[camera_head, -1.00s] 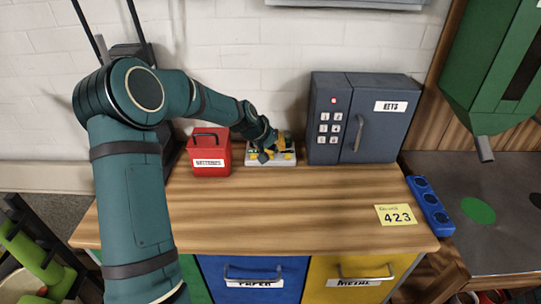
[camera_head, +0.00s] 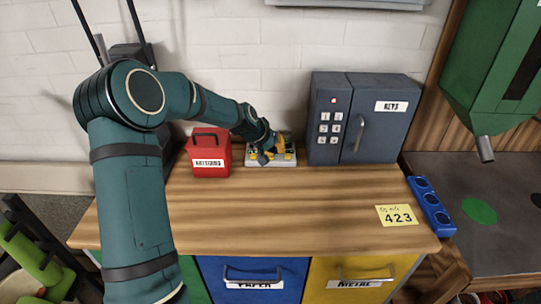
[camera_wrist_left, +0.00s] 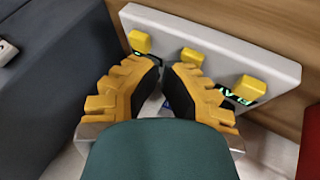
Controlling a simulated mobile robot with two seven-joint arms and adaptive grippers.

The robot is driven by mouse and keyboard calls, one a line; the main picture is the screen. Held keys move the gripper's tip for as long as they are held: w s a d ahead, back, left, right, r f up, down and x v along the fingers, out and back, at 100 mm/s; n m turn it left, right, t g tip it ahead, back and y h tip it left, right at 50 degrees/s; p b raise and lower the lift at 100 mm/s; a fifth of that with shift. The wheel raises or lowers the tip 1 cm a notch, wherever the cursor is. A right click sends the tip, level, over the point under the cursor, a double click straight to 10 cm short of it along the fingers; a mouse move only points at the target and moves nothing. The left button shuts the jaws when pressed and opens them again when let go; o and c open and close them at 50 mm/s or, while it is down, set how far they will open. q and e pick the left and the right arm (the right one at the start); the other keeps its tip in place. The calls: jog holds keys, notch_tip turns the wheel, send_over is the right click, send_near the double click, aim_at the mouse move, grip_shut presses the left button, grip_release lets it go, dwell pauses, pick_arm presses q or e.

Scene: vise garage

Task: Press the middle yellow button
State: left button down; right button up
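In the left wrist view a white panel carries yellow buttons in a row: one at the left (camera_wrist_left: 140,41), the middle yellow button (camera_wrist_left: 191,57) and one at the right (camera_wrist_left: 249,87). In the head view the panel (camera_head: 284,161) lies on the bench against the wall, partly hidden by my left gripper. My left gripper (camera_wrist_left: 161,75) has orange fingers with black pads; a gap shows between them, and nothing is held. Its tips are close to the panel, with the middle button just past the right-hand finger; contact cannot be told. My right gripper is not in view.
A red box labelled for batteries (camera_head: 209,156) stands left of the panel. A grey key cabinet (camera_head: 383,128) with a keypad stands right of it. A blue block (camera_head: 430,207) lies at the right edge.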

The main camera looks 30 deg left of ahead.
aim_at(275, 157)
pick_arm(q)
jog(key=shift+r+p, duration=0.45)
jog(key=shift+r, duration=0.45)
notch_tip(275, 157, up, 5)
jog(key=p, duration=0.3)
dwell(0.7)
